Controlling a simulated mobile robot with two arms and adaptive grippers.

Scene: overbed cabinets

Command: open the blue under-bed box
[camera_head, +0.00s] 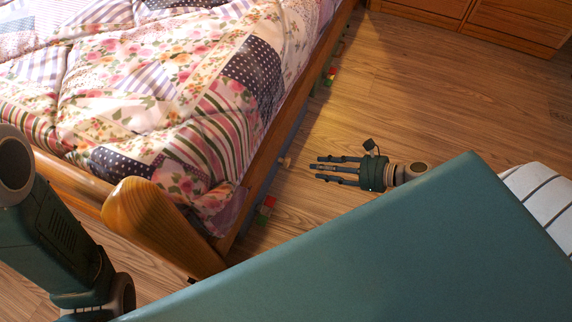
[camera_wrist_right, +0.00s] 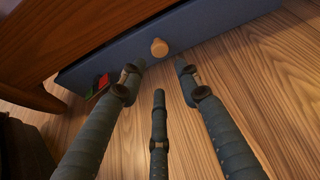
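The blue under-bed box (camera_head: 295,136) shows as a narrow strip below the bed's side rail, with a round wooden knob (camera_head: 285,161) on its front. In the right wrist view, the blue front (camera_wrist_right: 215,22) and its knob (camera_wrist_right: 159,47) are plain to see; most of the box is hidden under the bed. My right gripper (camera_head: 316,168) has its fingers spread and pointing at the knob, just short of it. In the wrist view its fingers (camera_wrist_right: 159,70) are open with nothing between them. My left gripper is out of view; only part of the left arm shows.
The bed (camera_head: 170,90) with a patchwork quilt stands at left, its wooden post (camera_head: 150,220) near me. Small red and green blocks (camera_head: 266,206) lie by the bed's edge. Clear wooden floor (camera_head: 420,100) lies to the right. A wooden cabinet (camera_head: 510,20) stands at the back.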

